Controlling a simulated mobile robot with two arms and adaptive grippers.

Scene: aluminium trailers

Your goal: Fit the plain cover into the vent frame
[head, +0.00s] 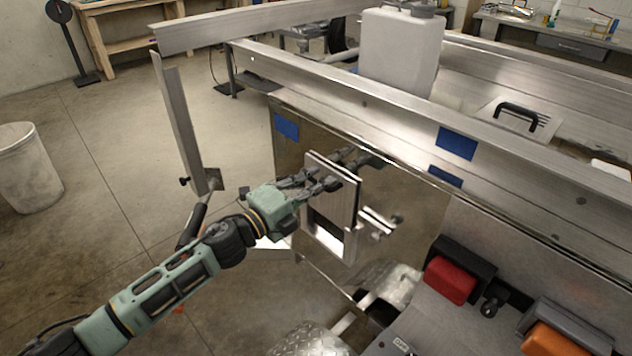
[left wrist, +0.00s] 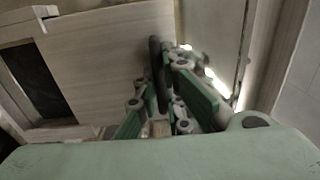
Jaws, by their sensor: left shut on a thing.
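The plain cover (head: 343,205) is a flat, pale metal plate, held upright in front of the trailer's side wall. My left gripper (head: 325,184) is shut on its black handle, which shows as a dark bar between the fingers in the left wrist view (left wrist: 160,85). The vent frame (head: 307,228) is behind the cover and slightly lower. The cover overlaps its upper part, and a dark part of the opening shows below. In the left wrist view the opening lies left of the cover (left wrist: 108,55). Whether cover and frame touch is unclear. My right gripper is not in view.
A louvred cover (head: 540,123) with a black handle lies on the trailer. A white jug (head: 400,50) stands behind the long rail. Metal bars (head: 375,222) stick out right of the frame. Red (head: 450,280) and orange (head: 553,338) blocks are at lower right.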

